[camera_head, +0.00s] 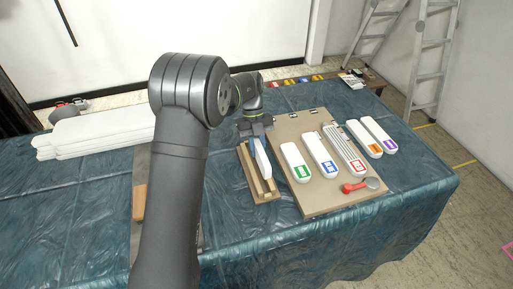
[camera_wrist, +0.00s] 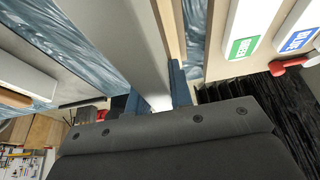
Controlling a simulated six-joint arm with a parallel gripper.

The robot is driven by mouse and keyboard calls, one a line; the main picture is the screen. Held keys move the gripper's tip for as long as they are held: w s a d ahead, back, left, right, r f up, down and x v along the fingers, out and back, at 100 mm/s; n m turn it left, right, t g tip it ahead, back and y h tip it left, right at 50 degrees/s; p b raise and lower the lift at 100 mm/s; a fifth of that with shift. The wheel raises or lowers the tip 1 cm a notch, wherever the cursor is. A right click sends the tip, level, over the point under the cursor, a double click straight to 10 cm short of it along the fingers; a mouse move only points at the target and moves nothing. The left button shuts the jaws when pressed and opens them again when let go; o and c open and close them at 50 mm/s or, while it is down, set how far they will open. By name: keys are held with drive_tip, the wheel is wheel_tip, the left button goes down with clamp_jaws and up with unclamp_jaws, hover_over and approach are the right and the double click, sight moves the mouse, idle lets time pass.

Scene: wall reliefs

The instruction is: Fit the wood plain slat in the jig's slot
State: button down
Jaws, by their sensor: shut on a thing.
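My gripper (camera_head: 254,132) is shut on a plain pale slat (camera_head: 262,158), holding it by its far end. The slat has no label on the side that shows. The wooden jig (camera_head: 245,168), with two long rails, lies on the blue cloth under the slat. The slat is lined up over the jig's slot; I cannot tell whether its lower edge is inside. In the wrist view the slat (camera_wrist: 125,40) runs up from between the blue fingers (camera_wrist: 154,95), with a wooden rail (camera_wrist: 170,30) close on its right.
A tan board (camera_head: 310,190) right of the jig carries several white slats with coloured labels, including a green one (camera_head: 295,162), and a red-handled tool (camera_head: 354,187). Plain white slats (camera_head: 95,132) are stacked at the left. My arm hides part of the table's middle.

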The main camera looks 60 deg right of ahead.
drive_tip(key=shift+f, duration=2.6)
drive_tip(key=shift+f, duration=0.45)
drive_tip(key=c, duration=1.2)
unclamp_jaws()
drive_tip(key=v, duration=1.7)
drive_tip(key=shift+r, duration=0.25)
drive_tip(key=x, duration=1.7)
drive_tip(key=shift+f, duration=0.25)
drive_tip(key=shift+r, duration=0.15)
